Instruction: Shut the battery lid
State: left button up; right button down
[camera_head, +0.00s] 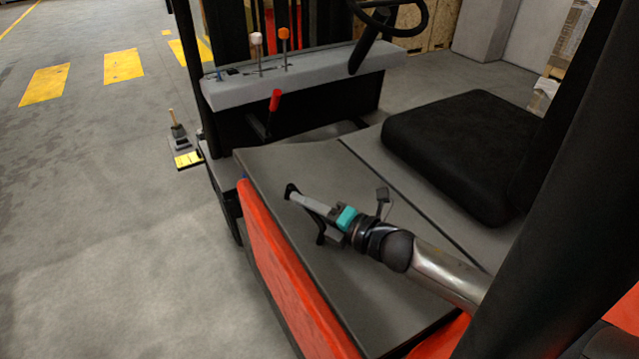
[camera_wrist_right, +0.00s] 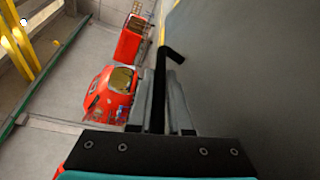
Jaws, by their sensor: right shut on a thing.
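The battery lid (camera_head: 375,285) is a flat dark grey panel on the forklift, left of the seat, above the red side panel (camera_head: 275,265). It lies close to level; I cannot tell whether its edge is fully seated. A black bent handle (camera_head: 321,236) is at the lid, and it shows in the right wrist view (camera_wrist_right: 161,75). My right gripper (camera_head: 308,203) is over the lid's left part, shut on the handle; the bar runs between its fingers (camera_wrist_right: 164,105). The lid's grey surface fills the right of the wrist view (camera_wrist_right: 250,70). My left gripper is not in view.
The black seat (camera_head: 455,150) is right of the lid. A console with levers (camera_head: 300,75), a red-handled lever (camera_head: 274,102) and the steering wheel (camera_head: 395,15) stand beyond it. A dark post (camera_head: 550,190) rises at the right. Open floor (camera_head: 110,220) lies left.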

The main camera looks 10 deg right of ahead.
aim_at(299, 219)
jog(key=shift+s+a+f+b, duration=0.1)
jog(key=shift+a+f+b, duration=0.2)
jog(key=shift+f, duration=0.45)
jog(key=shift+s+a+f+b, duration=0.15)
jog(key=shift+f+b, duration=0.2)
jog(key=shift+f, duration=0.35)
jog(key=shift+w+a+f+b, duration=0.1)
jog(key=shift+a+f+b, duration=0.2)
jog(key=shift+f, duration=0.45)
jog(key=shift+d, duration=0.1)
jog(key=c, duration=0.8)
grip_release()
jog(key=shift+c, duration=0.2)
jog(key=shift+s, duration=0.1)
jog(key=v, duration=1.3)
jog(key=shift+s+d+r, duration=0.15)
jog(key=shift+s+d, duration=0.1)
jog(key=shift+s, duration=0.05)
jog(key=shift+s+d+r, duration=0.15)
jog(key=shift+s+d, duration=0.3)
jog(key=shift+s, duration=0.05)
jog(key=shift+c, duration=0.3)
